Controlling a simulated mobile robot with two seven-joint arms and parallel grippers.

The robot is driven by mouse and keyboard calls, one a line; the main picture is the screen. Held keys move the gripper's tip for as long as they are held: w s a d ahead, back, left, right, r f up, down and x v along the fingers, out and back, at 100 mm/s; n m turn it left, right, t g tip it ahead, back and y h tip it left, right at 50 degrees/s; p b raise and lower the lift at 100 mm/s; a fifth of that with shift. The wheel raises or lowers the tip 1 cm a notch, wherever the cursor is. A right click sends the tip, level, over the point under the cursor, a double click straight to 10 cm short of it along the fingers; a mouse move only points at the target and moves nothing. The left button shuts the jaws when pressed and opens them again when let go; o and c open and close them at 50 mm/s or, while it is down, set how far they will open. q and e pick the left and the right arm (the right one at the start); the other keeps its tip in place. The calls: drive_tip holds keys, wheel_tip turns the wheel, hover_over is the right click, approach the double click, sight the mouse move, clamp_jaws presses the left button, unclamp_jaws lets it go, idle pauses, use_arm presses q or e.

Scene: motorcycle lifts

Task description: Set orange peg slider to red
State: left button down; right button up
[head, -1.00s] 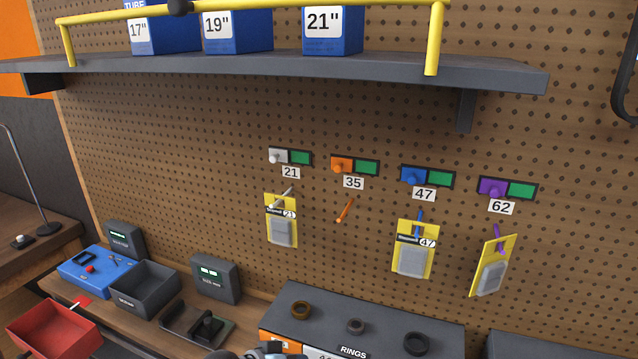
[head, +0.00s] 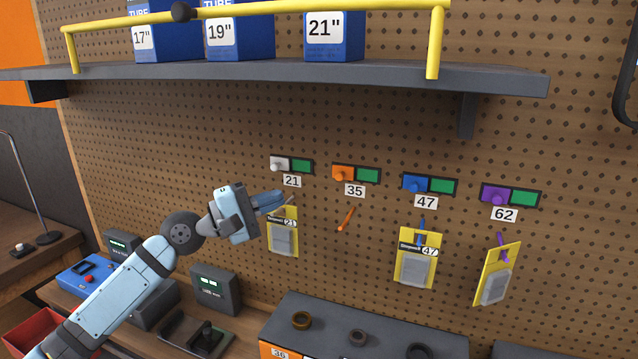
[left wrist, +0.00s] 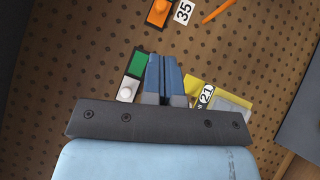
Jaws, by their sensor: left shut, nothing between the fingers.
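The orange slider (head: 343,173) sits at the left end of its track above label 35 (head: 355,190), with a green field (head: 368,176) showing to its right and no red visible. The bare orange peg (head: 346,218) sticks out below it. The orange slider also shows at the top of the left wrist view (left wrist: 157,12). My left gripper (head: 279,198) is shut and empty, in front of the board near the white slider (head: 279,164) and the yellow tag 21 (head: 283,238), left of the orange slider. My right gripper is not in view.
Blue (head: 415,183) and purple (head: 494,194) sliders are to the right, with yellow tags (head: 416,262) (head: 497,275) hanging below. A grey shelf (head: 300,75) with a yellow rail runs above. A rings box (head: 385,325) stands below.

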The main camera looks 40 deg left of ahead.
sight(341, 175)
use_arm(q)
drive_tip(key=p+x, duration=0.4)
drive_tip(key=x, duration=0.6)
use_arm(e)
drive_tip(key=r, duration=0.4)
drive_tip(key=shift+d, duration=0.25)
use_arm(q)
drive_tip(key=shift+f, duration=0.1)
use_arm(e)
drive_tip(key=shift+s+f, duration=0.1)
use_arm(q)
drive_tip(key=shift+d, duration=0.1)
